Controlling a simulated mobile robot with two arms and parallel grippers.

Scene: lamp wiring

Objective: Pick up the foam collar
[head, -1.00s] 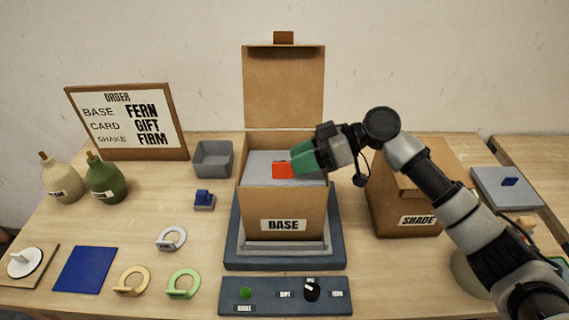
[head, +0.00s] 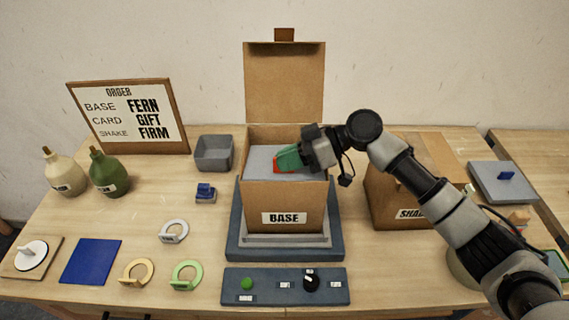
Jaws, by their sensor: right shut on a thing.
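The foam collar (head: 262,158) looks like a grey slab lying inside the open cardboard box marked BASE (head: 254,205), near its rim. A red tab (head: 276,167) shows on its top. My right gripper (head: 285,160) has green fingers and reaches into the box from the right. It is shut on the red tab, and its fingers hide most of the tab. The slab still appears to sit inside the box walls; I cannot tell whether it is lifted at all. My left gripper is not in view.
The box stands on a dark blue platform (head: 235,245), its lid upright behind. A SHADE box (head: 385,200) stands to the right. A grey bin (head: 214,153), two bottles and several rings are to the left. A control panel (head: 265,288) lies in front.

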